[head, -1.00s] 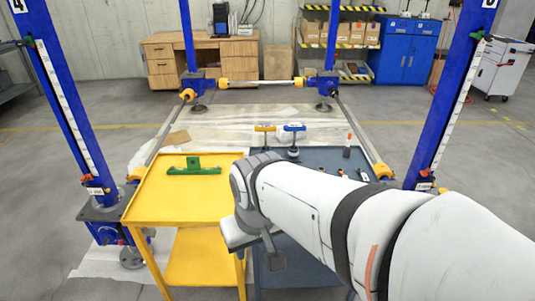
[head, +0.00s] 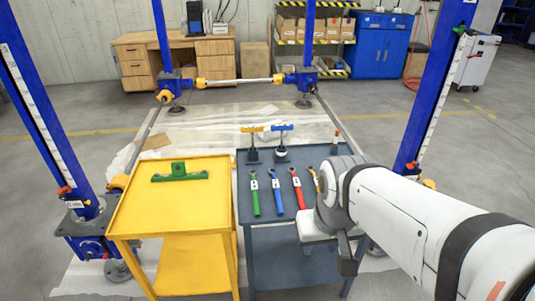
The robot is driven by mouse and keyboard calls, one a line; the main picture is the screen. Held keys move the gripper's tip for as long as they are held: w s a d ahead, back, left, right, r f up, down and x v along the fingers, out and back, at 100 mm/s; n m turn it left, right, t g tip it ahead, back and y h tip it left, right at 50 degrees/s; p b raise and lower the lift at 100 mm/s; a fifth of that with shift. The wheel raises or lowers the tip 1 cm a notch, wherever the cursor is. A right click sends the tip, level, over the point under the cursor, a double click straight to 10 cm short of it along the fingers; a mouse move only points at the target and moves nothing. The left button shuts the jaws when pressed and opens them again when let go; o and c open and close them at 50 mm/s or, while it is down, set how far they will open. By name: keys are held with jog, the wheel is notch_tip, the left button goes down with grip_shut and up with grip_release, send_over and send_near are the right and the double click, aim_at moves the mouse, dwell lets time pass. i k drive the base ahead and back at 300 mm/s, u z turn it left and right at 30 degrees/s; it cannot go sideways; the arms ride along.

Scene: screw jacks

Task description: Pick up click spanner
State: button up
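Several spanners lie side by side on the blue-grey table (head: 258,157) in the head view. They are a green-handled spanner (head: 255,197), a blue-handled spanner (head: 277,195), a red-handled spanner (head: 298,190) and an orange one (head: 314,179) partly hidden by my arm. I cannot tell which is the click spanner. My gripper (head: 347,262) is right of them, by the table's front right part, with its fingers pointing down. It looks clear of the spanners. Whether it is open or shut does not show.
Yellow and blue T-handled tools (head: 252,143) (head: 282,140) stand at the table's back, with an orange-tipped item (head: 335,142) to their right. A yellow table (head: 135,205) with a green part (head: 180,173) adjoins on the left. Blue jack columns (head: 437,90) stand around.

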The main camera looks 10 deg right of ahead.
aim_at(275, 182)
jog(key=u, duration=0.05)
jog(key=i, duration=1)
jog(key=z, duration=0.05)
